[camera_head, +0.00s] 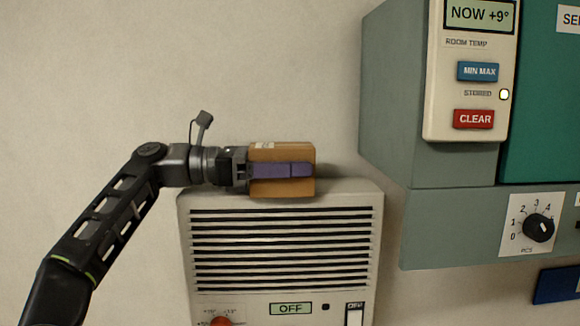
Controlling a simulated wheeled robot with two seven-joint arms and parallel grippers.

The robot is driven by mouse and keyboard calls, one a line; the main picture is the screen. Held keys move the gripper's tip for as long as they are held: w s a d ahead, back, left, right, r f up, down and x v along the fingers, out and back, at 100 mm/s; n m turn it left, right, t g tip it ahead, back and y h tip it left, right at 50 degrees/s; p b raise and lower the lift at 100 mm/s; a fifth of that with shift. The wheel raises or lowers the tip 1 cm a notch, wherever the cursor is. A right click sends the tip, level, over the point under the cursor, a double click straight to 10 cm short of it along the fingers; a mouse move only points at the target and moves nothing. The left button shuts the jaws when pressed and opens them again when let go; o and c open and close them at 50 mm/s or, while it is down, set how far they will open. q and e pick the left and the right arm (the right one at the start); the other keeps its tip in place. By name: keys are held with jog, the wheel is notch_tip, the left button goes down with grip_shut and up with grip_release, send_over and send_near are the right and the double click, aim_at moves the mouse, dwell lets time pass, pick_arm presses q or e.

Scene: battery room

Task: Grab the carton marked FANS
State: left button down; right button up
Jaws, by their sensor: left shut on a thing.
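A small brown carton (300,189) is on or just above the top of a pale vented unit (282,189); I cannot tell whether it touches. My left gripper (282,171) comes in from the left and is shut on the carton, with a purple finger across its front face. The finger covers much of that face, and I cannot read a FANS marking. A small pale label shows at the carton's upper left. My right gripper is not in view.
The vented unit has an OFF display (291,308) and a red knob (220,321). At the right, a grey-green cabinet (390,120) juts out, bearing a temperature panel (436,100) and a dial (538,228). Bare wall lies above the carton and at the left.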

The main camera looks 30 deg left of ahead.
aim_at(293, 146)
pick_arm(q)
jog(key=shift+s+r, duration=0.1)
jog(key=shift+d+r, duration=0.15)
jog(key=shift+r, duration=0.05)
notch_tip(293, 146, up, 7)
jog(key=p, duration=0.3)
jog(key=shift+s+d+f+b, duration=0.2)
jog(key=shift+s+f+b, duration=0.25)
jog(key=shift+f+b, duration=0.35)
jog(key=s+d+b, duration=1.1)
jog(key=s+b, duration=0.2)
jog(key=s, duration=0.2)
jog(key=shift+d+r, duration=0.2)
jog(key=shift+r, duration=0.25)
